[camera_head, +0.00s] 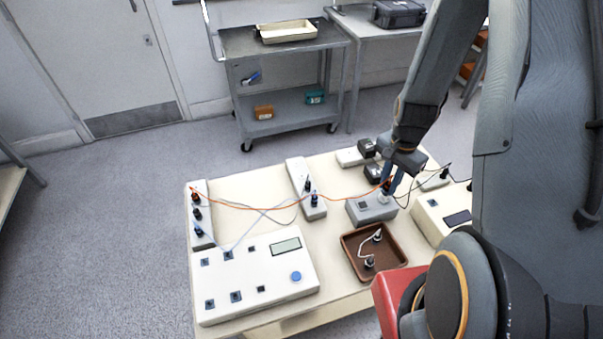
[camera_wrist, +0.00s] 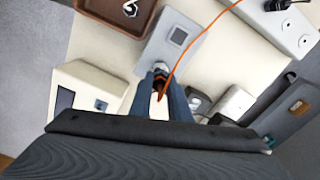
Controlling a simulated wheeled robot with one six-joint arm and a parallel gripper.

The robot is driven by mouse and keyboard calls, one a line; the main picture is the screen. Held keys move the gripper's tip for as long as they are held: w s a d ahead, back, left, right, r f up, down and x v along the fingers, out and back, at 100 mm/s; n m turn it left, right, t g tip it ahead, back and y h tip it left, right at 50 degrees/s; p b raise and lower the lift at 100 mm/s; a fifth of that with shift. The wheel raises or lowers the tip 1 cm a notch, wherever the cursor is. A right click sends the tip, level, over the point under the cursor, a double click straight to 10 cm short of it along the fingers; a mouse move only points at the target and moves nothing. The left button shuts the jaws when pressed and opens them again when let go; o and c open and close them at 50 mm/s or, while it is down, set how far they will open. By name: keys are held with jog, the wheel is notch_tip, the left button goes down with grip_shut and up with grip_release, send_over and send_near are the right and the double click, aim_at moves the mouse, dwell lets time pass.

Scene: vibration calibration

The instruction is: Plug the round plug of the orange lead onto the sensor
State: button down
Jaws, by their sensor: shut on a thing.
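My gripper (camera_head: 391,187) is shut on the round plug of the orange lead. In the wrist view the dark and orange plug (camera_wrist: 160,83) sits between the blue fingers (camera_wrist: 161,95). The orange lead (camera_head: 260,208) runs left from the gripper across the table to a white strip. The pale round sensor (camera_wrist: 160,66) stands on a grey block (camera_head: 365,212), directly beyond the plug. It shows below the fingertips in the head view (camera_head: 384,199). The plug appears in line with the sensor or very close; the fingers hide whether they touch.
A brown tray (camera_head: 347,245) with a white lead lies in front of the grey block. A white instrument (camera_head: 270,262) fills the left front. White strips (camera_head: 297,172) hold other plugs and leads. A cream box (camera_head: 428,226) stands right of the block, and dark adapters (camera_head: 367,147) stand behind.

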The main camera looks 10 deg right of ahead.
aim_at(389, 184)
jog(key=m, duration=0.4)
dwell(0.3)
jog(key=c, duration=1.6)
grip_release()
jog(key=shift+r, duration=0.15)
jog(key=shift+r+p, duration=1.9)
jog(key=shift+r, duration=0.45)
